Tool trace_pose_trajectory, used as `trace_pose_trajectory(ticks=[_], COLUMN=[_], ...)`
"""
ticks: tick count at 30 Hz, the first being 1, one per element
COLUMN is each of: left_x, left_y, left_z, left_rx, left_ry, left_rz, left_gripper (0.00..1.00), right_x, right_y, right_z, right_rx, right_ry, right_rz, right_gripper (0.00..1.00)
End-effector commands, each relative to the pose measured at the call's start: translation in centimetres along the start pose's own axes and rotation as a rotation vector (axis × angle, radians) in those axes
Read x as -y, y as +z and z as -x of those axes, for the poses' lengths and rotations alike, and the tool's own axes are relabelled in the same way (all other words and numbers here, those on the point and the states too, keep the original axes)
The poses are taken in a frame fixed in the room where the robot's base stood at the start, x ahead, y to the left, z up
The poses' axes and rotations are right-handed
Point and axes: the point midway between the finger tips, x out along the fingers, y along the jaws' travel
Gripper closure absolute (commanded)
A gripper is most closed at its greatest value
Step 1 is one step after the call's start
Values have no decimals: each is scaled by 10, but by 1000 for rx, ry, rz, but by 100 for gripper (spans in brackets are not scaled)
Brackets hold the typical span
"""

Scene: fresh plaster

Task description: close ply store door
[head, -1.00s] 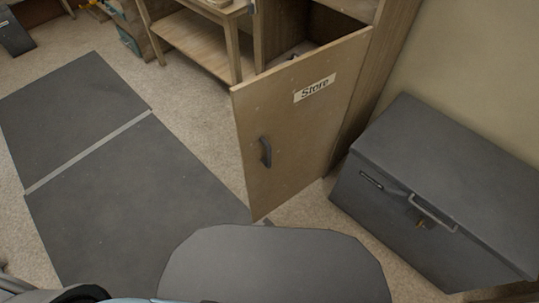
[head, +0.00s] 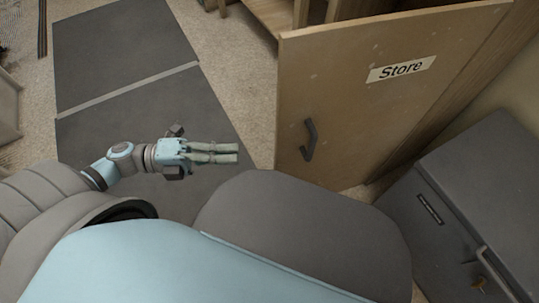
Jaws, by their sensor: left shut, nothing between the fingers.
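The ply store door (head: 360,110) stands open in the head view, swung out from its cupboard at the upper right. It bears a "Store" label (head: 401,69) and a dark handle (head: 309,140) near its free left edge. My left gripper (head: 238,153) is left of the door, its fingers together and pointing right toward the door's free edge. It is empty and appears apart from the door. My right gripper is out of the view.
A dark grey chest (head: 465,195) with a metal handle stands at the right, close to the door. Dark mats (head: 125,50) lie on the carpet at the left. A wooden bench (head: 275,12) shows behind the door.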

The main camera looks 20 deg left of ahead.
Motion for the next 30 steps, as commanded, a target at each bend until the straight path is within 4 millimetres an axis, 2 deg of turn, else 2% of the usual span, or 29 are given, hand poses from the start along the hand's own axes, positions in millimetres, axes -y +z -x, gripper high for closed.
trace_pose_trajectory(ticks=[2, 5, 10, 18, 24, 30], left_x=[3, 6, 7, 8, 7, 9], left_y=[-12, -13, -13, -12, 16, 23], left_z=[-6, -17, -50, -105, -94, -92], left_rx=[-63, -68, -62, -58, -59, -58], left_ry=[1, -3, -8, -6, -1, -1], left_rz=[-36, -38, -37, -33, -32, -30], left_gripper=[100, 100, 100, 100, 100, 100], right_x=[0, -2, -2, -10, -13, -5], right_y=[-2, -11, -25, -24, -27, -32], right_z=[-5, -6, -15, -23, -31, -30], right_rx=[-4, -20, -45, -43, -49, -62], right_ry=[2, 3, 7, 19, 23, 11], right_rz=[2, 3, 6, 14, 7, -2], right_gripper=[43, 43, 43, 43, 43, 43])
